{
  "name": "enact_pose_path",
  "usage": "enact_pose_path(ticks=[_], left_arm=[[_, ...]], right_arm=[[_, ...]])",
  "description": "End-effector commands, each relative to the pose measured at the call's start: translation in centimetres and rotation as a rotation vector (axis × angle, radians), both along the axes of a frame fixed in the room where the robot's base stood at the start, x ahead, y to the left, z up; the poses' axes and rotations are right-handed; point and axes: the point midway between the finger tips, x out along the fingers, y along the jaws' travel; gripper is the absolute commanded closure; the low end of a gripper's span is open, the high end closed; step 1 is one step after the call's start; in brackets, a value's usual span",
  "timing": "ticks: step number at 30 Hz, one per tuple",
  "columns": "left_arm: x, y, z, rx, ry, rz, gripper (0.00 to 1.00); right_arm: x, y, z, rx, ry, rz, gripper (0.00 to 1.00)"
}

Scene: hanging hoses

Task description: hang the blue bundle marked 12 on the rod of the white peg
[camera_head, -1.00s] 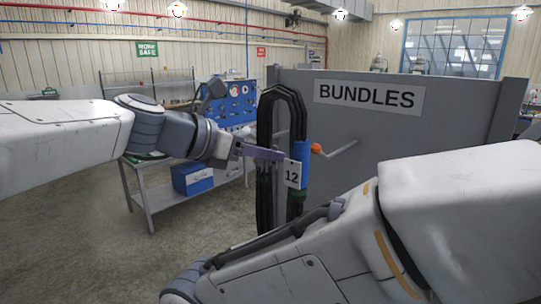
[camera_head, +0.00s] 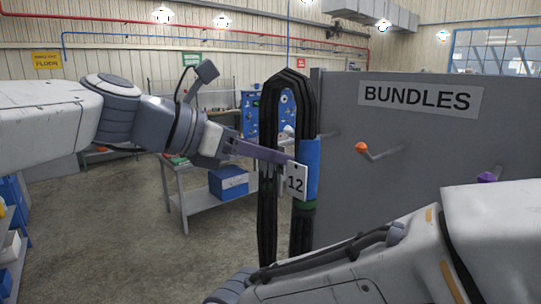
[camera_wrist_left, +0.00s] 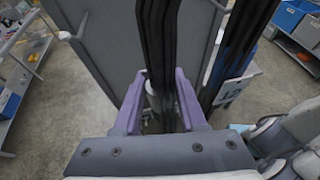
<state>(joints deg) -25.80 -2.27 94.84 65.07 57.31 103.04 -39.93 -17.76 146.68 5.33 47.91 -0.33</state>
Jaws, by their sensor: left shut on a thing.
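The bundle marked 12 (camera_head: 269,225) is a tall loop of black hose with a blue band (camera_head: 310,168) and a white tag (camera_head: 296,182). My left gripper (camera_head: 276,156) is shut on it and holds it upright in front of the panel's left edge. In the left wrist view its purple fingers (camera_wrist_left: 160,90) lie either side of the black hose (camera_wrist_left: 158,40). The white peg's ball tip (camera_head: 289,131) shows through the loop, with its rod running right toward the panel. I cannot tell whether the loop is around it. My right gripper is out of view.
The grey panel (camera_head: 420,150) with a BUNDLES sign (camera_head: 420,98) carries an orange-tipped peg (camera_head: 362,148) and a purple-tipped peg (camera_head: 487,177) further right. A low bench with a blue box (camera_head: 228,183) stands behind. Open floor lies at left.

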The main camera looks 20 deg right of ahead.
Motion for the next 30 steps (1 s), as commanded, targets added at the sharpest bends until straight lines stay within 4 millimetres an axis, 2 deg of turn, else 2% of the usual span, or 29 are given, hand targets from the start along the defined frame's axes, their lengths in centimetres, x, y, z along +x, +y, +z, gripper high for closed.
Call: enact_pose_path(ticks=[21, 30], left_arm=[[-2.3, 6.2, 0.2, -0.005, -0.003, 0.003, 1.0], [-2.9, 7.6, 0.2, -0.005, -0.002, 0.001, 1.0]], right_arm=[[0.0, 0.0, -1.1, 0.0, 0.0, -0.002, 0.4], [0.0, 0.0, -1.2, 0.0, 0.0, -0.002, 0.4]])
